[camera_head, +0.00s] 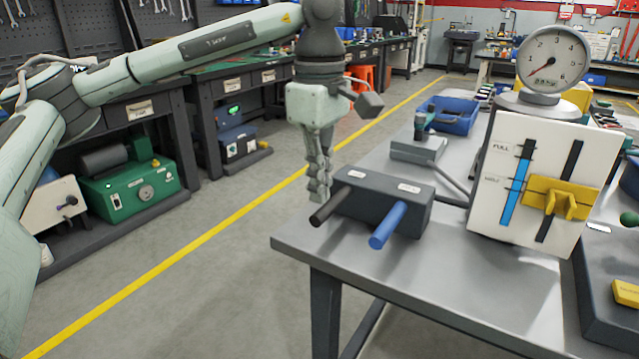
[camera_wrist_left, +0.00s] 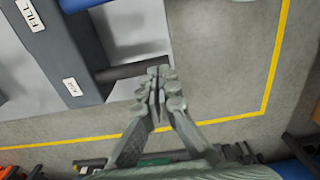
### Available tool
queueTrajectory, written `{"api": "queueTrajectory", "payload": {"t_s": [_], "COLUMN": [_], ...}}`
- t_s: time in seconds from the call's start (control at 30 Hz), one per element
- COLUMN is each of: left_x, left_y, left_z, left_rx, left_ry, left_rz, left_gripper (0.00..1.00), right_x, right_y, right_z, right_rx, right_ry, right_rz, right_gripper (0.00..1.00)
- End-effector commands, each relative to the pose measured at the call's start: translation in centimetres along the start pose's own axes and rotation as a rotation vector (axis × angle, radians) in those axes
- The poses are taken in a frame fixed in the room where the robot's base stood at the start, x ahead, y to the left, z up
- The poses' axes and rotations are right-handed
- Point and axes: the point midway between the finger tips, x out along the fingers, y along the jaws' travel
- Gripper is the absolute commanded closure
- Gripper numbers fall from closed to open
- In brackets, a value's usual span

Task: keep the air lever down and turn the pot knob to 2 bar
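My left gripper (camera_head: 318,194) points down at the bench's front left corner, its fingers together with nothing seen between them. The tips are right at the outer end of the black lever (camera_head: 331,206), overlapping it in the left wrist view (camera_wrist_left: 128,72); I cannot tell if they touch. That lever sits by the AIR label (camera_wrist_left: 73,87) on a dark valve block (camera_head: 385,195). The blue lever (camera_head: 388,226) beside it is free. The round gauge (camera_head: 553,60) has its needle at lower left, below 2. I cannot identify the pot knob for certain; a green knob (camera_head: 629,218) is at the right edge.
A white panel (camera_head: 485,205) with a blue level strip and a yellow slider (camera_head: 562,198) stands right of the valve block. A grey device (camera_head: 419,150) and blue bin (camera_head: 455,112) are behind. The bench front (camera_head: 455,265) is clear. Open floor lies left.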

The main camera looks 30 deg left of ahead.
Motion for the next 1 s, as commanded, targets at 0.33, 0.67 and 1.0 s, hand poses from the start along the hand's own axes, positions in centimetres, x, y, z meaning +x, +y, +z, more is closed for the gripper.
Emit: {"api": "queueTrajectory", "payload": {"t_s": [0.33, 0.67, 1.0], "left_x": [0.0, 1.1, 2.8], "left_y": [0.0, 0.0, 0.0], "left_z": [0.0, 0.0, 0.0], "left_rx": [0.0, -0.001, 0.0], "left_ry": [0.0, 0.0, 0.0], "left_rz": [0.0, -0.001, -0.001], "left_gripper": [1.0, 1.0, 1.0], "right_x": [0.0, 0.0, 0.0], "right_y": [0.0, 0.0, 0.0], "right_z": [0.0, 0.0, 0.0], "right_rx": [0.0, 0.0, 0.0], "right_ry": [0.0, 0.0, 0.0], "right_rz": [0.0, 0.0, 0.0], "right_gripper": [0.22, 0.22, 0.22]}}
